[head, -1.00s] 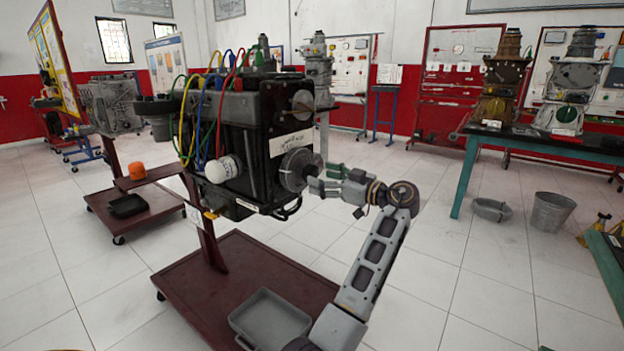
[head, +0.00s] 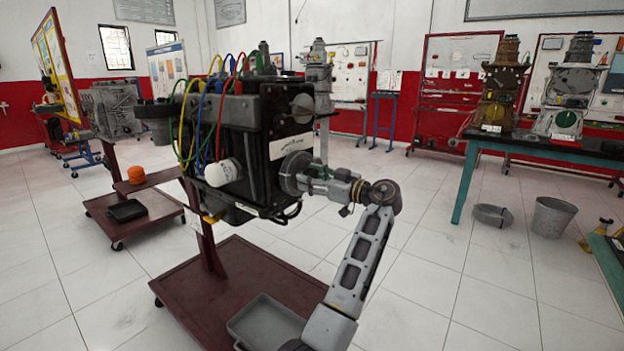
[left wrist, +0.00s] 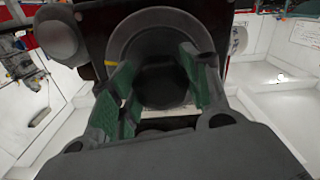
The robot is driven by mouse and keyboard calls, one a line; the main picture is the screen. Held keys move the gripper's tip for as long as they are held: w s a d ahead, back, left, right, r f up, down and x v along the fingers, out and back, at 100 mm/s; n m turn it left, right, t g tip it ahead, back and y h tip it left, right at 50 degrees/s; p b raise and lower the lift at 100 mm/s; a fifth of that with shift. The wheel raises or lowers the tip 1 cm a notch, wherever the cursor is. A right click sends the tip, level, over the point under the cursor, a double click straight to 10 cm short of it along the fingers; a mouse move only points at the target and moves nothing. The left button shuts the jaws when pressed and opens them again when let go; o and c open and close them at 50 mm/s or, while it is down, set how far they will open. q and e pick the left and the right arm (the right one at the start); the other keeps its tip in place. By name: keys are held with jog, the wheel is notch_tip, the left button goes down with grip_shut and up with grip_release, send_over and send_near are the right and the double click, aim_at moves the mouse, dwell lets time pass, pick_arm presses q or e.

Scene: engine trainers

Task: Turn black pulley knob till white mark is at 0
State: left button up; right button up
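The black pulley (head: 293,173) is on the front of the engine trainer, with a grey disc around it. In the left wrist view its dark round knob (left wrist: 163,84) fills the middle, inside a grey ring. My left gripper (head: 310,181) is at the pulley. Its green fingers (left wrist: 160,75) stand on either side of the knob in the left wrist view. I cannot tell whether they press on it. A small yellow mark (left wrist: 111,62) shows left of the ring. I cannot make out a white mark or a 0. My right gripper is not in view.
The engine trainer (head: 240,120) carries coloured cables and a white filter (head: 222,172). Its dark red base (head: 200,290) holds a grey tray (head: 262,322) close to my left arm. A green-legged table (head: 470,180) stands at the right. A bucket (head: 553,216) stands on the open floor.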

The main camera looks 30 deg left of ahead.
pick_arm(q)
jog(key=c, duration=0.4)
jog(key=shift+p, duration=0.35)
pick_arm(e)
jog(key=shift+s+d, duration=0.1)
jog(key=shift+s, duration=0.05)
